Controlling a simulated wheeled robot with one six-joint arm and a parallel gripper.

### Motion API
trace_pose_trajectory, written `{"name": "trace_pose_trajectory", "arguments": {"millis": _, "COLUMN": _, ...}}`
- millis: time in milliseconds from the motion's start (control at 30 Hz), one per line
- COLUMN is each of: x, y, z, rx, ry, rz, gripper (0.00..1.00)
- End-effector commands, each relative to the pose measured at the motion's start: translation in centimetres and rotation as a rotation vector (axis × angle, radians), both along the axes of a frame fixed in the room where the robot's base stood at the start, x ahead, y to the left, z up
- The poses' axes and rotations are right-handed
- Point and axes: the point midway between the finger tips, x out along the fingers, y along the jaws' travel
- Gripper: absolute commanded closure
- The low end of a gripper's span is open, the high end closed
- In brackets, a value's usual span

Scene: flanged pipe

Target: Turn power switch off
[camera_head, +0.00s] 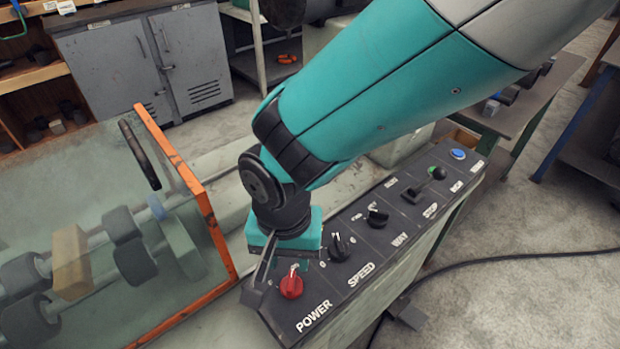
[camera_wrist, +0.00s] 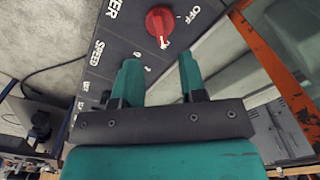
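The red power knob (camera_head: 291,285) sits at the near end of the dark control panel (camera_head: 335,290), above the word POWER. It also shows in the wrist view (camera_wrist: 159,22), with a white mark on the side toward my gripper and the word OFF at its right. My gripper (camera_head: 278,270) is just above the panel beside the knob. In the wrist view its two teal fingers (camera_wrist: 158,62) are spread apart with nothing between them. The knob lies beyond the fingertips, roughly in line with the gap. I cannot tell whether a finger touches the panel.
Black SPEED (camera_head: 338,247) and WAY (camera_head: 376,218) knobs, a STOP lever (camera_head: 424,187) and a blue button (camera_head: 458,154) run along the panel. An orange-edged clear guard (camera_head: 190,185) stands at left. A black cable (camera_head: 520,256) crosses the floor at right.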

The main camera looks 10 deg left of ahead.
Motion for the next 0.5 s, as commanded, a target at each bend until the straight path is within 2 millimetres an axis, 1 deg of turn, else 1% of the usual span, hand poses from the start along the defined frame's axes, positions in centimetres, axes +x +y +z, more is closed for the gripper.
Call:
{"name": "trace_pose_trajectory", "arguments": {"millis": 33, "x": 0.0, "y": -0.1, "z": -1.2, "rx": -0.004, "ry": 0.003, "rz": 0.000, "gripper": 0.62}}
{"name": "trace_pose_trajectory", "arguments": {"millis": 200, "x": 0.0, "y": -0.1, "z": -4.6, "rx": -0.004, "ry": 0.003, "rz": 0.000, "gripper": 0.62}}
{"name": "trace_pose_trajectory", "arguments": {"millis": 333, "x": 0.0, "y": 0.0, "z": -6.4, "rx": -0.001, "ry": 0.001, "rz": 0.000, "gripper": 0.62}}
{"name": "trace_pose_trajectory", "arguments": {"millis": 500, "x": 0.0, "y": 0.0, "z": -7.5, "rx": 0.001, "ry": 0.000, "rz": 0.000, "gripper": 0.62}}
